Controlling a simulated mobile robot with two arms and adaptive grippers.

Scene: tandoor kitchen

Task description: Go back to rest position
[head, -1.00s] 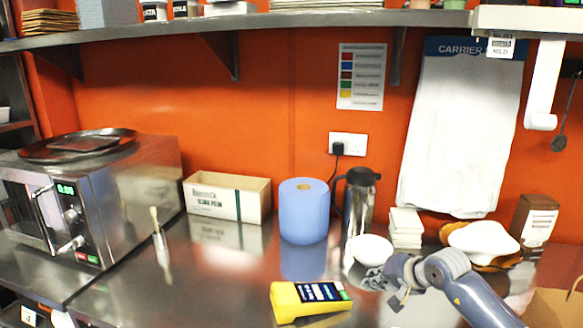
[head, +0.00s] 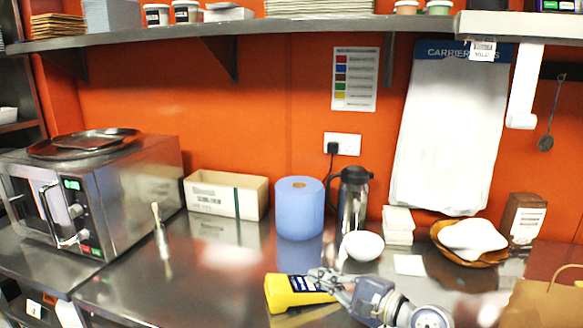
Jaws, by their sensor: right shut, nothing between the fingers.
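My right gripper (head: 328,281) is in the lower middle of the head view, with its wrist (head: 380,303) to the right of it. Its fingers are shut and hold nothing. They overlap the right end of the yellow card terminal (head: 287,291) in the picture and hide part of its screen. I cannot tell whether they touch it. My left gripper is not in view.
A white bowl (head: 363,246), steel flask (head: 353,199) and blue paper roll (head: 299,209) stand behind my right gripper. A flat white square (head: 409,265) lies on the steel counter (head: 180,290). A brown paper bag (head: 545,305) is at lower right; a microwave (head: 120,195) at left.

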